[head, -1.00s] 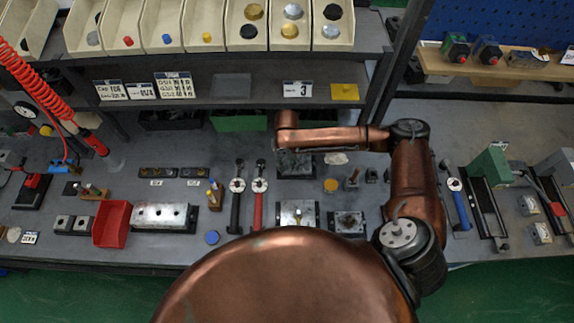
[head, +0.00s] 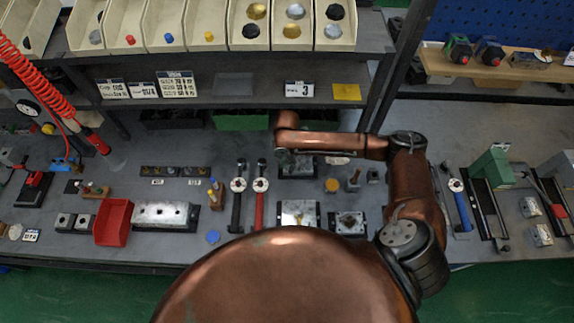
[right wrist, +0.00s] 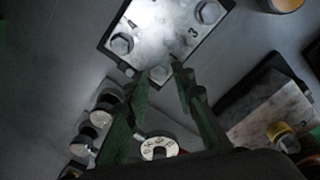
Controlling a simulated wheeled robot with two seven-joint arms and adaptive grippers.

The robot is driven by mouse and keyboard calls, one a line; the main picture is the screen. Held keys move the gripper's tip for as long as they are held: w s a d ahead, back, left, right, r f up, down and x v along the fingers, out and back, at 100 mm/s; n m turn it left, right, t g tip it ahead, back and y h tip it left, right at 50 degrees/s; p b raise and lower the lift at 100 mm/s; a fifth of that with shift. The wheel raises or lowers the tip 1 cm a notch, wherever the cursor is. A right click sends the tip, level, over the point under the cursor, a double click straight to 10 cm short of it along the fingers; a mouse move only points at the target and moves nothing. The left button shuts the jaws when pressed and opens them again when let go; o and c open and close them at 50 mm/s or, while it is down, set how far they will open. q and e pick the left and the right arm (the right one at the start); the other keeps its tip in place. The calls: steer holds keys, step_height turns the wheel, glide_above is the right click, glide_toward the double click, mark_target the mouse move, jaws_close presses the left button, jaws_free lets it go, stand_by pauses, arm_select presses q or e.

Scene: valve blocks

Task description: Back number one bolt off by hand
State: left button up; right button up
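The grey metal block (head: 300,168) stands on the bench under my right gripper (head: 287,160). In the right wrist view the same block (right wrist: 165,30) is tilted and bears the numbers 4 and 3. One hex bolt (right wrist: 122,43) is beside the 4 and another (right wrist: 208,12) beside the 3. A third bolt (right wrist: 158,73) sits at the near corner, just beyond my right fingertips (right wrist: 165,84); its number cannot be read. The green fingers are apart with nothing seen between them. Whether they touch the bolt cannot be told. My left gripper is out of view.
Two dial-headed wrenches, black-handled (head: 237,205) and red-handled (head: 259,205), lie left of the block. A silver block (head: 310,209) stands in front of it. A yellow disc (head: 332,185) is to the right. A shelf (head: 240,92) overhangs behind.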

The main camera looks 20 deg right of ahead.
steer(key=shift+m, duration=0.7)
steer(key=shift+p, duration=0.5)
jaws_close()
steer(key=shift+n, duration=0.3)
